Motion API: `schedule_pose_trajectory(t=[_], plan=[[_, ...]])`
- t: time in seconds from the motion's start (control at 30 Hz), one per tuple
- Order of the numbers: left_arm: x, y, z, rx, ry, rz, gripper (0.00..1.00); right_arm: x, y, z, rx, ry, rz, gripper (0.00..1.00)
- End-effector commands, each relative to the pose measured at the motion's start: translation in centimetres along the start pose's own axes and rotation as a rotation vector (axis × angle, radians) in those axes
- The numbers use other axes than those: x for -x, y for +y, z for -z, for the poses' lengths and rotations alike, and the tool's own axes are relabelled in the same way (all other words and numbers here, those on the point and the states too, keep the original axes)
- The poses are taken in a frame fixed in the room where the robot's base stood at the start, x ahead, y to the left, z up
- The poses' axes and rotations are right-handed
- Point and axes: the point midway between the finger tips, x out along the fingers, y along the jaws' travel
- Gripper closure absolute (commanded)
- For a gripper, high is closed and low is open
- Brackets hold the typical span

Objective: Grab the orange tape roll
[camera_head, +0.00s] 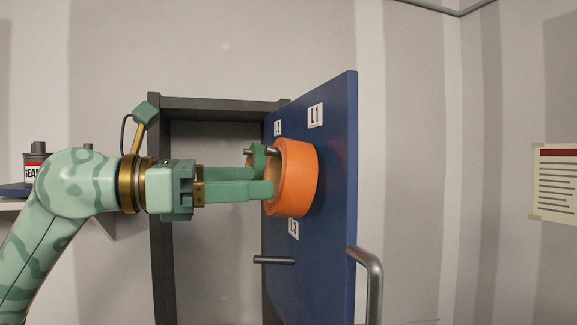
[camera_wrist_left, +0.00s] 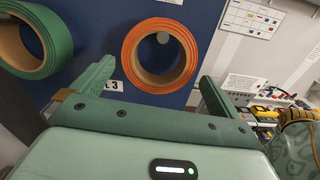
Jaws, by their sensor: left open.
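The orange tape roll (camera_head: 297,178) hangs on a dark peg on a blue panel. In the left wrist view its ring (camera_wrist_left: 165,85) faces me, with the peg end inside its hole. My left gripper (camera_head: 264,180) reaches level from the left, fingers open and empty. In the head view its fingertips overlap the roll's left face; contact cannot be told. In the left wrist view the fingers (camera_wrist_left: 158,80) stand apart to either side of the roll, which shows between and beyond them. My right gripper is not in view.
The blue panel (camera_head: 335,200) has a metal handle (camera_head: 375,285) and a bare peg (camera_head: 274,260) below the roll. A dark frame (camera_head: 160,230) stands behind. A green tape roll (camera_wrist_left: 62,40) hangs left of the orange one in the left wrist view. A cluttered bench lies right there.

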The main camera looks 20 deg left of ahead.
Motion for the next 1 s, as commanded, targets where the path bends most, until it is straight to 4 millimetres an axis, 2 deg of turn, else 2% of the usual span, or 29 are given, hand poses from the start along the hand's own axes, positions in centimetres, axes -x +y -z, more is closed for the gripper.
schedule_pose_trajectory(t=[0.23,0.37,0.63,0.67,0.7,0.77,1.0], plan=[[-3.3,0.1,-0.2,0.003,0.001,0.004,0.00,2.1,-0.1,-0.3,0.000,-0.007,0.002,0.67],[-5.0,0.1,0.0,0.002,0.000,0.003,0.00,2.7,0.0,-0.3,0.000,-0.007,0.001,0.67],[-5.4,0.2,0.2,0.002,0.000,0.000,0.00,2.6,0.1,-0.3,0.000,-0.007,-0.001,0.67],[-5.4,0.2,0.3,0.002,0.000,0.000,0.06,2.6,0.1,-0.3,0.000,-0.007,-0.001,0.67],[-5.4,0.2,0.3,0.002,0.000,0.000,0.17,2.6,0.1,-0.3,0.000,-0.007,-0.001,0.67],[-5.4,0.2,0.2,0.002,0.000,0.000,0.31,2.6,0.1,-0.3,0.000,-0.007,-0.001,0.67],[-5.4,0.2,0.2,0.001,0.000,0.000,0.31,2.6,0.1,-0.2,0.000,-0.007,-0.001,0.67]])
